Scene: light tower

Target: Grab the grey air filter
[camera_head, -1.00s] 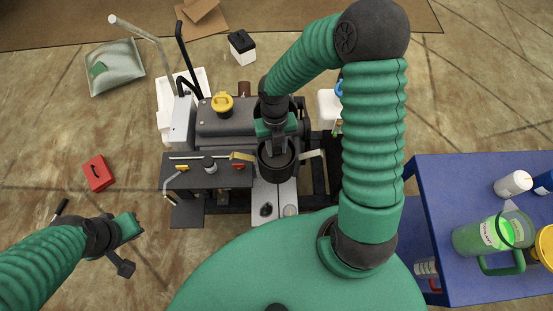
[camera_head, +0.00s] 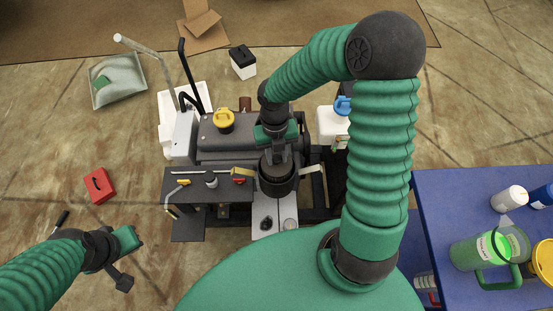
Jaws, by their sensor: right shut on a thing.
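My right gripper (camera_head: 278,157) is over the front of the machine (camera_head: 235,140), pointing down at a dark round cylinder (camera_head: 277,185). It is shut on a dark piece at the cylinder's top, which I take to be the grey air filter (camera_head: 277,168). The fingers and arm hide much of it, and I cannot tell whether it is clear of the cylinder. My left gripper (camera_head: 128,258) hangs over bare floor at the lower left, with nothing seen in it; its finger gap is unclear.
A yellow cap (camera_head: 224,119) and a black control panel (camera_head: 206,188) are on the machine. A blue table (camera_head: 440,205) with bottles and a green jug (camera_head: 485,250) stands at right. A red box (camera_head: 99,185) and a clear bin (camera_head: 118,82) lie on the floor at left.

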